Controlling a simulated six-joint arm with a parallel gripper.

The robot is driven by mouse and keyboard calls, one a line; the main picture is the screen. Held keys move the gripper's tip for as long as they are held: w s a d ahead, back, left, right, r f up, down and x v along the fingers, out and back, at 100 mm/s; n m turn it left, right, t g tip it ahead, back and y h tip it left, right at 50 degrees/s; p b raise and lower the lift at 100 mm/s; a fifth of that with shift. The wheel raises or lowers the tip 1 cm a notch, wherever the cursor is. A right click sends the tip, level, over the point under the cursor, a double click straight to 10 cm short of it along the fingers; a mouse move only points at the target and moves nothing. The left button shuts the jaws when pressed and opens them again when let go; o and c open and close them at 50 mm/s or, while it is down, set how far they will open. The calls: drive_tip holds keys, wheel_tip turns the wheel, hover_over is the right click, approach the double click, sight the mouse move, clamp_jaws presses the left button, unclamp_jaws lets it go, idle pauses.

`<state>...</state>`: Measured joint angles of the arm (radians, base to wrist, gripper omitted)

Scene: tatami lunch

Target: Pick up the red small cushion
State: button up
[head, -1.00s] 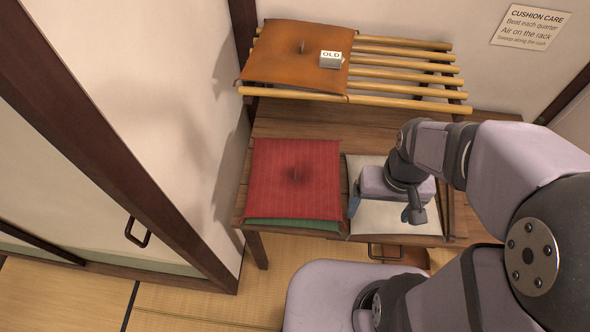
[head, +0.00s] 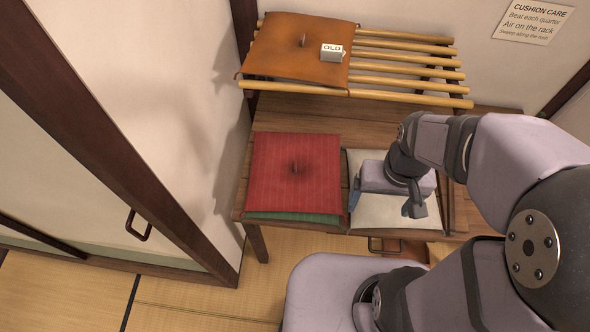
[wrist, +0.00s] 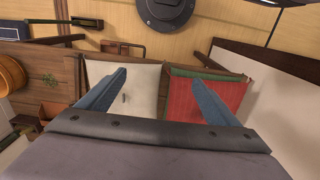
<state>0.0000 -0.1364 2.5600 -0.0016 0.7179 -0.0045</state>
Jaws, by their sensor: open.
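The red cushion (head: 293,174) lies on the wooden table, on top of a green cushion (head: 290,217) whose edge shows below it. It has a dark tuft in its middle. In the wrist view the red cushion (wrist: 188,103) is at the right, partly behind one blue finger. My gripper (head: 384,203) is to the right of the red cushion, above a white cushion (head: 372,220). It is open and empty, its two blue fingers spread in the wrist view (wrist: 155,92), with the white cushion (wrist: 143,82) between them.
An orange cushion (head: 290,50) lies on a bamboo rack (head: 410,77) behind, with an "OLD" tag (head: 332,52) on it. A wall with a sliding door handle (head: 138,226) stands at the left. A care sign (head: 534,20) hangs at the back right. The table (head: 300,118) is bare behind the cushions.

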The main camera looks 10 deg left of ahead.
sight(265, 164)
drive_tip(key=shift+o, duration=0.2)
